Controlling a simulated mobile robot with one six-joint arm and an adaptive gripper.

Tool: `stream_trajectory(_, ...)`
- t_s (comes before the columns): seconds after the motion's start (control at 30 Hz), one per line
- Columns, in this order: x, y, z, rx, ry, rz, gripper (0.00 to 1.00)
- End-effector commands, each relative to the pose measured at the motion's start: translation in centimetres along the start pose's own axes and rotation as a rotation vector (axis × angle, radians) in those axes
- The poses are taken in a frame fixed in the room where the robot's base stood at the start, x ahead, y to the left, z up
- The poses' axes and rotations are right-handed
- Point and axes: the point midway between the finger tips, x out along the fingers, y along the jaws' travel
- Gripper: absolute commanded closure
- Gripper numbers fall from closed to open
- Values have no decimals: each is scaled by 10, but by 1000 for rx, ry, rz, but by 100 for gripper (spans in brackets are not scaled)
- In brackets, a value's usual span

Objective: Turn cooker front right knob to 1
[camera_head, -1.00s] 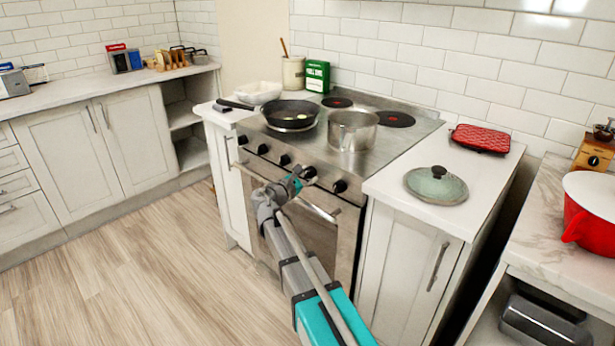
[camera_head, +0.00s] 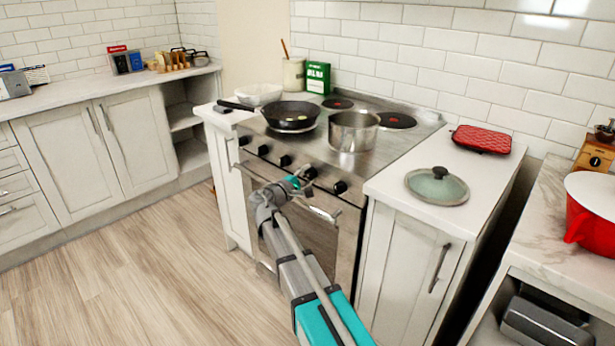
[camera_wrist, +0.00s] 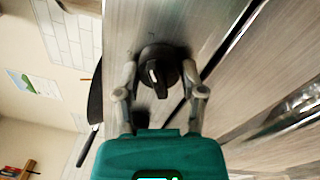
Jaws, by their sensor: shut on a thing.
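The cooker (camera_head: 335,210) has a row of black knobs along its steel front. My gripper (camera_head: 304,178) is at the second knob from the right (camera_head: 310,172). In the wrist view, the fingers of my gripper (camera_wrist: 160,74) are shut on this black knob (camera_wrist: 157,62), one finger on each side. A pale pointer mark shows on the knob's face; the printed numbers are too blurred to read. The rightmost knob (camera_head: 340,187) stands free, to the right of my gripper. The head view shows the held knob only partly, behind the fingers.
A frying pan (camera_head: 290,115) and a steel pot (camera_head: 353,132) stand on the hob. The oven handle (camera_head: 318,211) runs just below my gripper. A glass lid (camera_head: 436,186) lies on the right counter. The floor at left is clear.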

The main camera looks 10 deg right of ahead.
Motion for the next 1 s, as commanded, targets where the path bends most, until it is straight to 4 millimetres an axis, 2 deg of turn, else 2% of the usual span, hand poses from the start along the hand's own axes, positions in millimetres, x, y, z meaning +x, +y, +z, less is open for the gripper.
stream_trajectory(0.5,1,0,0,27,-4,1,95)
stream_trajectory(0.53,1,0,0,27,-4,1,44)
stream_trajectory(0.7,1,0,0,27,-3,1,13)
stream_trajectory(1.0,0,0,0,27,-1,1,13)
